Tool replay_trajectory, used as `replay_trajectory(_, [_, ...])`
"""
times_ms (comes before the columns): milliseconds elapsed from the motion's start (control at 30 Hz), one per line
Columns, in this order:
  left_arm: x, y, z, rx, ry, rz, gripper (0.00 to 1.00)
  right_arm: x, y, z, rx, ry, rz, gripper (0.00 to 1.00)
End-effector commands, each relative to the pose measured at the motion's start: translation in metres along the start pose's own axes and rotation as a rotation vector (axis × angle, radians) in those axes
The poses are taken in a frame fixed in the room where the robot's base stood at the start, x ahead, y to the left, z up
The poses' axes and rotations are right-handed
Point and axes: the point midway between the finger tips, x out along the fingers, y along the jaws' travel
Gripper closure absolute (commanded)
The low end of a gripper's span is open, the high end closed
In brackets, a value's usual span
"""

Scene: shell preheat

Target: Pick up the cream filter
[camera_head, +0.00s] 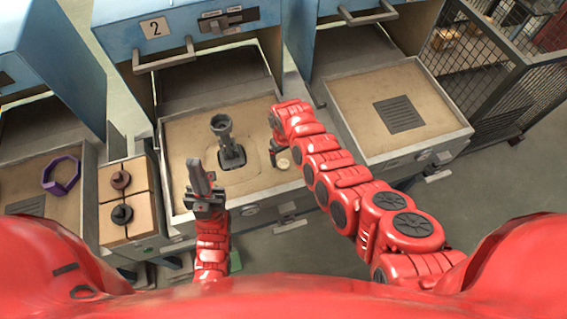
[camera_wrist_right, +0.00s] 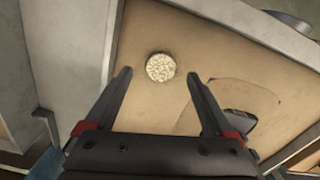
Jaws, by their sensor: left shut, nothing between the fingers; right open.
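The cream filter (camera_wrist_right: 160,67) is a small round, mottled disc lying on the tan bed of the middle tray. In the head view the cream filter (camera_head: 283,163) shows at the right of that tray, partly hidden by my right arm. My right gripper (camera_wrist_right: 160,85) is open, its fingers spread to either side below the filter in the wrist view, with nothing between them. In the head view my right gripper (camera_head: 278,146) is mostly hidden under its own wrist. My left gripper (camera_head: 198,172) is shut and empty, over the tray's left part.
A dark grey upright fitting (camera_head: 228,145) stands mid-tray. Another tray (camera_head: 365,85) with a slotted plate lies right, beside a mesh cage (camera_head: 490,75). The station marked 2 (camera_head: 155,28) rises behind.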

Motion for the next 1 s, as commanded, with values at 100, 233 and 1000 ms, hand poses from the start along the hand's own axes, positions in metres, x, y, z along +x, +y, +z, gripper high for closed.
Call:
replay_trajectory(100, [-0.001, 0.000, 0.000, 0.000, 0.000, 0.000, 1.00, 0.009, -0.002, 0.001, 0.001, -0.006, -0.001, 0.11])
replay_trajectory(233, [-0.013, 0.001, 0.002, 0.000, 0.000, 0.000, 1.00, 0.025, -0.002, 0.000, 0.000, -0.005, 0.000, 0.11])
replay_trajectory(1000, [-0.015, 0.001, 0.003, 0.000, 0.000, 0.000, 1.00, 0.031, -0.001, 0.000, 0.003, -0.001, -0.001, 0.78])
